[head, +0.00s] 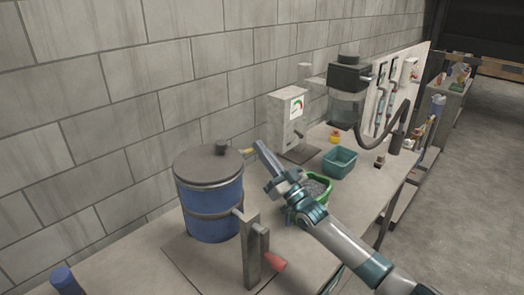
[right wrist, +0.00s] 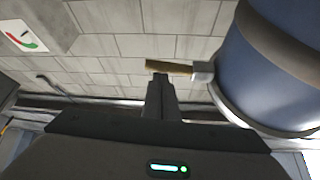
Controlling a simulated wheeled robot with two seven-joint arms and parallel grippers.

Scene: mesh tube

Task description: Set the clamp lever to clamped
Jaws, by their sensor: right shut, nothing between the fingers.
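A blue drum (head: 212,212) with a grey lid (head: 208,165) stands on the bench by the wall. A short yellow lever (head: 247,151) sticks out from the drum's upper side; in the right wrist view the lever (right wrist: 170,68) comes out of a grey block (right wrist: 203,71) on the drum. My right gripper (head: 261,148) is shut and empty, its fingertips close to the lever's free end. In the right wrist view the gripper tips (right wrist: 160,80) overlap the lever's lower edge; I cannot tell whether they touch. My left gripper is out of view.
A grey post (head: 251,250) with a red handle (head: 275,262) stands in front of the drum. A green-rimmed bin (head: 322,190) is partly behind my right arm. A teal bin (head: 340,162) and a gauge box (head: 288,120) stand farther back. The block wall closes off the bench's far side.

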